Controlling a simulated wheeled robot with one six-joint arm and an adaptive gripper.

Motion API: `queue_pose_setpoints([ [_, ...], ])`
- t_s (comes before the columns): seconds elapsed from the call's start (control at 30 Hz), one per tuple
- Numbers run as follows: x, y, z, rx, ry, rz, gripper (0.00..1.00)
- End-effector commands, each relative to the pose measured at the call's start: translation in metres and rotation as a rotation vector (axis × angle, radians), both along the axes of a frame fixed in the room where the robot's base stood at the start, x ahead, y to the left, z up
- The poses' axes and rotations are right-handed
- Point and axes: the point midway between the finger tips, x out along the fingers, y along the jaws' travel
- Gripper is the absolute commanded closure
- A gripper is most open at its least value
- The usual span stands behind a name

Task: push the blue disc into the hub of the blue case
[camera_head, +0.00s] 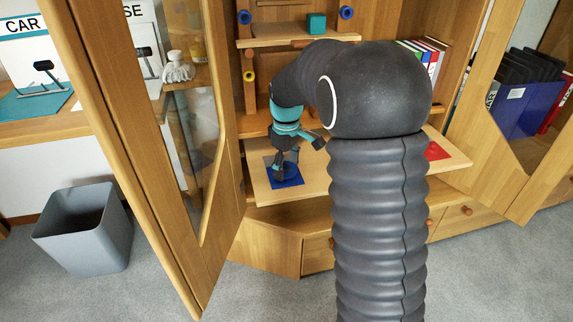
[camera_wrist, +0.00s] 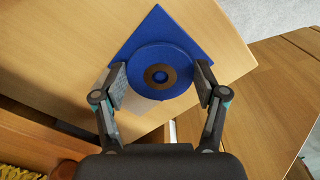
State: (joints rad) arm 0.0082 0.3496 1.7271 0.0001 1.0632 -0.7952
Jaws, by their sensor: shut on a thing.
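The blue disc (camera_wrist: 141,81) is in the wrist view, with a brown ring around a small blue centre. My gripper (camera_wrist: 160,82) is shut on it, with one finger at its left edge and one at its right. A flat blue square (camera_wrist: 157,27) lies under the disc on the pale wooden board; I cannot tell whether it is a mat or the blue case. It also shows in the head view (camera_head: 291,182), partly behind my gripper (camera_head: 282,176). I cannot tell whether the disc touches the square. No hub stands out clearly.
The pale board (camera_head: 318,185) juts from the wooden cabinet. A red square (camera_head: 437,150) lies at its right. An open glazed door (camera_head: 196,165) stands at left, another (camera_head: 520,120) at right. A shelf with a teal cube (camera_head: 316,21) is above. A grey bin (camera_head: 84,228) stands on the floor.

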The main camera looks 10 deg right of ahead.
Motion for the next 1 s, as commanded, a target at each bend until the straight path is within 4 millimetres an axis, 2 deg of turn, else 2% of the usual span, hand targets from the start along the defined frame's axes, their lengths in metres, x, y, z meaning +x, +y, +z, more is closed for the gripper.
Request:
queue_pose_setpoints([
  [0.27,0.0,0.0,-0.003,0.0,0.0,0.0,0.52],
  [0.3,0.0,0.0,-0.003,0.0,0.0,0.0,0.23],
  [0.4,0.0,0.0,-0.003,0.0,0.0,0.0,0.0],
  [0.77,0.0,0.0,-0.002,0.0,0.0,0.0,0.0],
  [0.87,0.0,0.0,0.005,0.0,0.0,0.0,0.0],
  [1.0,0.001,0.0,0.026,-0.001,-0.004,0.0,0.0],
])
